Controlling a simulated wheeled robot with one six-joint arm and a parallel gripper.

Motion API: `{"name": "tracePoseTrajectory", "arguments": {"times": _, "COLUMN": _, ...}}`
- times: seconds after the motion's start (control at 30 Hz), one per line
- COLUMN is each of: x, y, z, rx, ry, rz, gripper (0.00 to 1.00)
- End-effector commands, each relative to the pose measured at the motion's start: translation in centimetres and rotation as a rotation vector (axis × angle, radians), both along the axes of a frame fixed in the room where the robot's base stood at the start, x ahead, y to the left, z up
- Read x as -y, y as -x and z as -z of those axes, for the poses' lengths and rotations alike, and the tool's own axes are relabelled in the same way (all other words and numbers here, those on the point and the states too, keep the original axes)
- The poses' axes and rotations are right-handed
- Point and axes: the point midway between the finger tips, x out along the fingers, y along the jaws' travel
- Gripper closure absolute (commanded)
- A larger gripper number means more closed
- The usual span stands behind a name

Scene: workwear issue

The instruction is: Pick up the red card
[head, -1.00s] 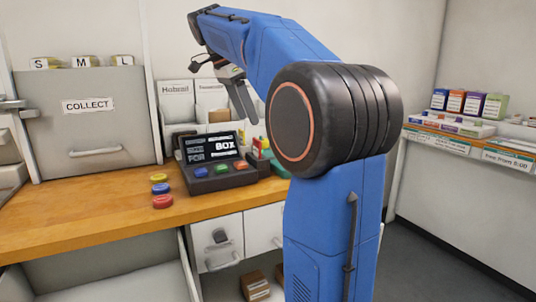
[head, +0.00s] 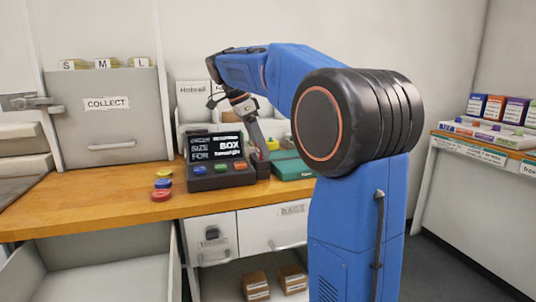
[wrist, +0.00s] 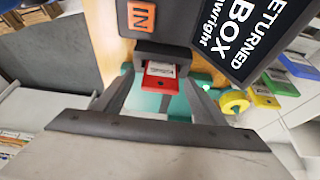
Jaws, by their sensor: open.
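The red card (wrist: 160,80) with a white label stands in a dark holder (wrist: 165,52) in the wrist view. My gripper (wrist: 160,84) is open, with one finger on each side of the card and the card's end between them. I cannot tell whether either finger touches it. In the head view my gripper (head: 261,150) reaches down beside the console's right end, and the card is mostly hidden there.
The console (head: 220,172) with its screen and coloured buttons stands beside the gripper. A teal box (head: 292,169) lies to its right. Coloured discs (head: 161,195) sit on the wooden counter (head: 110,212). A grey COLLECT bin (head: 108,130) stands left.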

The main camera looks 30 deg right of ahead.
Motion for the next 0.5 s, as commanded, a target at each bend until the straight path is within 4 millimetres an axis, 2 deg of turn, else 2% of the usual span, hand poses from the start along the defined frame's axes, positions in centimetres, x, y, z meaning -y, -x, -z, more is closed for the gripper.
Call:
{"name": "tracePoseTrajectory", "arguments": {"times": 0.23, "x": -0.10, "y": -0.10, "z": 0.22, "rx": 0.000, "ry": 0.000, "rz": 0.000, "gripper": 0.36}}
{"name": "tracePoseTrajectory", "arguments": {"times": 0.27, "x": -0.09, "y": -0.10, "z": 0.21, "rx": 0.000, "ry": 0.000, "rz": 0.000, "gripper": 0.38}}
{"name": "tracePoseTrajectory", "arguments": {"times": 0.43, "x": -0.09, "y": -0.10, "z": 0.21, "rx": 0.000, "ry": 0.000, "rz": 0.000, "gripper": 0.79}}
{"name": "tracePoseTrajectory", "arguments": {"times": 0.5, "x": -0.08, "y": -0.10, "z": 0.19, "rx": 0.000, "ry": 0.000, "rz": 0.000, "gripper": 0.80}}
